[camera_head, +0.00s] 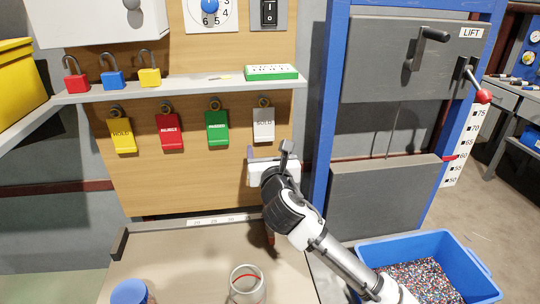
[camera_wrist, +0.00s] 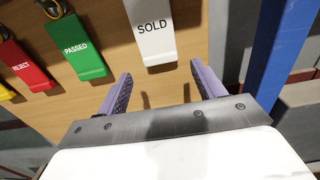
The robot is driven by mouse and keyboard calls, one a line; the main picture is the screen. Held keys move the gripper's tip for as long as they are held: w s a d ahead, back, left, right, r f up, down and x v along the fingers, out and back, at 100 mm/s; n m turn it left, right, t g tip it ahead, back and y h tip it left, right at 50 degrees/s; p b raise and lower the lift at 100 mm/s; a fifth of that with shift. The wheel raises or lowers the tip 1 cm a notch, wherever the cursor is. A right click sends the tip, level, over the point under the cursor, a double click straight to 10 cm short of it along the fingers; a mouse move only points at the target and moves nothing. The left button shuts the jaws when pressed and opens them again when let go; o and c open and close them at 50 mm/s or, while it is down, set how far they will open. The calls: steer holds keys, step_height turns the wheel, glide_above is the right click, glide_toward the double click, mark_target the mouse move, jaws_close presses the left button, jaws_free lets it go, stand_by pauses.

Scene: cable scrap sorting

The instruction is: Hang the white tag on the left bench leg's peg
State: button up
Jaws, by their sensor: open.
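The white tag (camera_head: 264,131), marked SOLD, hangs from a peg on the wooden board, at the right end of a row of tags. In the wrist view the white tag (camera_wrist: 151,38) lies ahead of my gripper, centred between the fingers, with its lower edge just beyond the fingertips. My gripper (camera_head: 268,152) is just below the tag in the head view. Its two purple fingers are spread and empty, also in the wrist view (camera_wrist: 161,72). The bench top (camera_head: 180,270) shows at the bottom of the head view. I cannot make out the left bench leg or its peg.
Yellow, red and green tags (camera_head: 217,130) hang left of the white one. A shelf (camera_head: 200,88) with padlocks and a green-white block (camera_head: 271,72) runs above. A blue post (camera_head: 328,120) stands to the right. A glass jar (camera_head: 247,285) and a blue-topped object (camera_head: 130,292) stand in front.

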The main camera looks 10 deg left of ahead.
mark_target(264, 134)
steer(key=shift+x, duration=2.6)
steer(key=c, duration=0.7)
steer(key=shift+r, duration=0.1)
steer(key=shift+r+p, duration=0.4)
steer(key=shift+r, duration=0.05)
steer(key=shift+s, duration=0.1)
steer(key=shift+r+b+v, duration=0.2)
steer(key=shift+b+v, duration=0.35)
steer(key=shift+v, duration=2.4)
